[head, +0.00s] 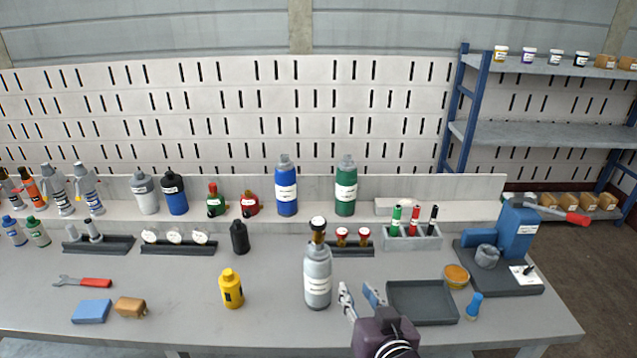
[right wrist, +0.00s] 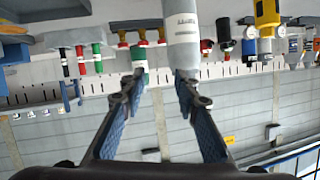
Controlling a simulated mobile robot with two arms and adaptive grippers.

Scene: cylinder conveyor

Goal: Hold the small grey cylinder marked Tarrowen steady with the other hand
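A small grey cylinder (head: 317,278) with a white label stands upright near the front middle of the table; its lettering is too small to read. A brass and black fitting with a white-faced gauge (head: 318,223) sits on its top. My right gripper (head: 360,293) is open and empty just right of the cylinder, apart from it in the head view. In the upside-down right wrist view the cylinder (right wrist: 182,35) shows beyond the open fingers of my right gripper (right wrist: 161,80), nearer the right finger. My left gripper is not in view.
A yellow bottle (head: 231,289) stands left of the cylinder. A dark empty tray (head: 422,303) lies right of my right gripper. Blue (head: 287,190) and green (head: 346,190) cylinders stand at the back.

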